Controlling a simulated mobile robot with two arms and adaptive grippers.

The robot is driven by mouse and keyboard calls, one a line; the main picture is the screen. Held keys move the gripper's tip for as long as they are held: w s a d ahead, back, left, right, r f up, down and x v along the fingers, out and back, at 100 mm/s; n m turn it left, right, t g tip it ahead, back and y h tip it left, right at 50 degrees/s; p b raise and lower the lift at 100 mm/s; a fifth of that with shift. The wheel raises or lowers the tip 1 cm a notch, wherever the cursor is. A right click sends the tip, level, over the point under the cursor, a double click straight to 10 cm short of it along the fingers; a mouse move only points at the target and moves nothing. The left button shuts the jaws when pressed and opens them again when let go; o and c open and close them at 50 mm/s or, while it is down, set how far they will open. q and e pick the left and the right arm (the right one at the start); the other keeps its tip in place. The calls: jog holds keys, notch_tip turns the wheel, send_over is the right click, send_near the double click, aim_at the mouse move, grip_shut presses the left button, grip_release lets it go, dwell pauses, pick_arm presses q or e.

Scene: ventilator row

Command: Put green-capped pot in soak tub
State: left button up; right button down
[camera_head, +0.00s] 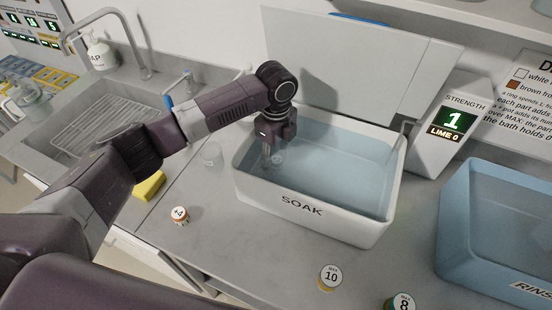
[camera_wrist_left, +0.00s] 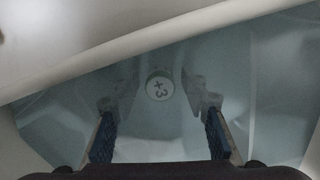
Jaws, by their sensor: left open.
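The white soak tub (camera_head: 300,203), marked SOAK, stands on the counter and holds clear bluish water. My left gripper (camera_head: 272,158) points down inside the tub near its left end, and its fingers are apart. A pot with a round white "+3" label (camera_wrist_left: 159,86) is in the tub, between and beyond the open fingertips (camera_wrist_left: 160,90) in the left wrist view. It also shows faintly below the gripper in the head view (camera_head: 277,161). Its cap colour is not clear. A pot marked "8" with a green side (camera_head: 400,304) is cut by the bottom edge. My right gripper is not seen.
A "+4" pot (camera_head: 180,215), a yellow-sided "10" pot (camera_head: 329,277), a clear glass (camera_head: 212,154) and a yellow sponge (camera_head: 149,186) are on the counter. The blue rinse tub (camera_head: 487,270) is right. A strength display (camera_head: 449,122) reads 1, LIME 0.

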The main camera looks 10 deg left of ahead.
aim_at(276, 159)
pick_arm(q)
notch_tip(276, 159, up, 12)
jog(key=b, duration=0.2)
jog(key=shift+r+b, duration=0.15)
jog(key=shift+b, duration=0.25)
jog(key=shift+r, duration=0.1)
